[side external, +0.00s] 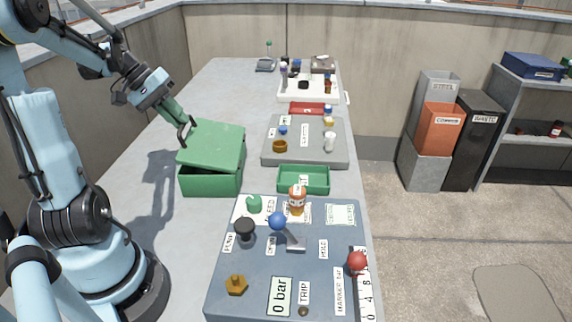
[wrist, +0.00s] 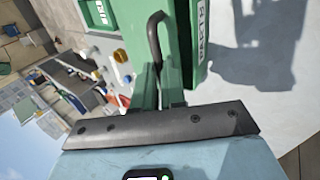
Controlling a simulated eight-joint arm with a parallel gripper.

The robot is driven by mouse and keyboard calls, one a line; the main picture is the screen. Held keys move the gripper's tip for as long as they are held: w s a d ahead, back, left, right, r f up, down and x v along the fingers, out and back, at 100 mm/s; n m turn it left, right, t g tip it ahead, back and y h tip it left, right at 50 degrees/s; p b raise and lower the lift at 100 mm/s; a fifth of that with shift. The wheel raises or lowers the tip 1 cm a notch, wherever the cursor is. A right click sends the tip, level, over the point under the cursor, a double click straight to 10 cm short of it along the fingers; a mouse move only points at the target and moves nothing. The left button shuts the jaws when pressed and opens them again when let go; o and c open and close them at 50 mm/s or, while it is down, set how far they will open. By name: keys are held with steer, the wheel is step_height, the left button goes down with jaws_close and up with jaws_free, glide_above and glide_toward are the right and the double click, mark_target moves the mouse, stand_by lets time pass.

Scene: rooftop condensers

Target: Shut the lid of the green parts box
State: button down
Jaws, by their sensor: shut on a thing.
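The green parts box (side external: 208,182) stands on the grey bench, left of the panels, in the side view. Its green lid (side external: 217,145) is tilted and partly open over it. A dark curved handle (side external: 184,131) is on the lid's left side. My gripper (side external: 182,120) reaches down from the upper left and is shut on this handle. In the wrist view my gripper (wrist: 160,92) has the dark handle (wrist: 154,38) between its fingers, with green box surfaces beside it. The inside of the box is hidden.
An open green tray (side external: 303,180) sits to the right of the box. A blue-grey panel with knobs and a lever (side external: 265,270) lies in front, and a grey tray (side external: 305,157) lies behind. The bench left of the box is clear.

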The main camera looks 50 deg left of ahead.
steer(key=c, duration=1.2)
jaws_free()
steer(key=shift+r, duration=0.15)
steer(key=w+d+r, duration=0.1)
steer(key=d+r, duration=0.2)
steer(key=w+d+r, duration=0.1)
steer(key=d+r, duration=0.3)
steer(key=w+d+r, duration=0.1)
steer(key=d+r, duration=0.2)
steer(key=d, duration=0.1)
steer(key=shift+d+r, duration=0.15)
steer(key=shift+r, duration=0.25)
